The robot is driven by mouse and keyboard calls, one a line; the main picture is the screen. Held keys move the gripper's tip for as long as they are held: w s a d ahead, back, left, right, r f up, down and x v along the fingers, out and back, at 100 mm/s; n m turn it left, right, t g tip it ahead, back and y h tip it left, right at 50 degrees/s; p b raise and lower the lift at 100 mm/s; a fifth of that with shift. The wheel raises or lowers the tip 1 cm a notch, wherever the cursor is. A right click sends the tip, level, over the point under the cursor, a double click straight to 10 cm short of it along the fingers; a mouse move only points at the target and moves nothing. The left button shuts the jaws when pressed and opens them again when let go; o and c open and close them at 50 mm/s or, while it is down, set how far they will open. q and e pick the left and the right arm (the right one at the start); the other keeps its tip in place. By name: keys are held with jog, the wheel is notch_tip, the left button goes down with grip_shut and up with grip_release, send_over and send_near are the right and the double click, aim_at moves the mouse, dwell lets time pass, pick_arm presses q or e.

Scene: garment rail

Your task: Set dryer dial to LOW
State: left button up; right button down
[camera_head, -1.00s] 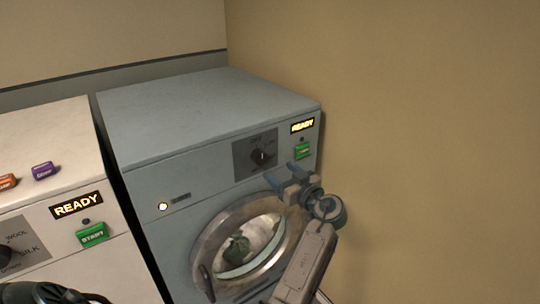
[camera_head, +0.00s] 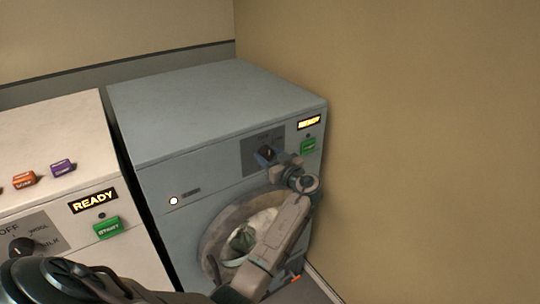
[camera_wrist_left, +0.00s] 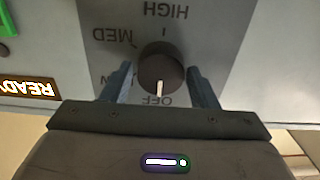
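The blue-grey dryer (camera_head: 165,150) stands against the corner with its dial plate (camera_head: 248,157) on the upper front. In the left wrist view the dark round dial (camera_wrist_left: 160,67) appears upside down, its white pointer at OFF. HIGH and MED are readable; the LOW label is mostly hidden behind a finger. My left gripper (camera_head: 267,155) is at the dial in the head view. In the left wrist view its two fingers (camera_wrist_left: 160,80) stand open on either side of the dial, with small visible gaps. My right gripper is not in view.
A lit READY sign (camera_head: 309,122) and green start button (camera_head: 309,146) sit right of the dial. The round door (camera_head: 209,245) shows cloth behind my arm. A white machine (camera_head: 60,130) with its own dial (camera_head: 21,247) stands left. A wall closes off the right.

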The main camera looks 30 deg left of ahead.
pick_arm(q)
jog(key=c, duration=0.6)
jog(key=shift+f+m+b, duration=0.2)
jog(key=shift+m+b, duration=1)
jog(key=shift+b, duration=0.25)
jog(key=m+b, duration=0.1)
jog(key=m, duration=0.1)
jog(key=shift+w+m+b, duration=0.1)
jog(key=shift+m+b, duration=0.3)
jog(key=m+b, duration=0.1)
jog(key=m, duration=0.2)
jog(key=shift+r, duration=0.15)
jog(key=shift+w+d+m, duration=0.1)
jog(key=shift+m, duration=1.7)
jog(key=o, duration=1)
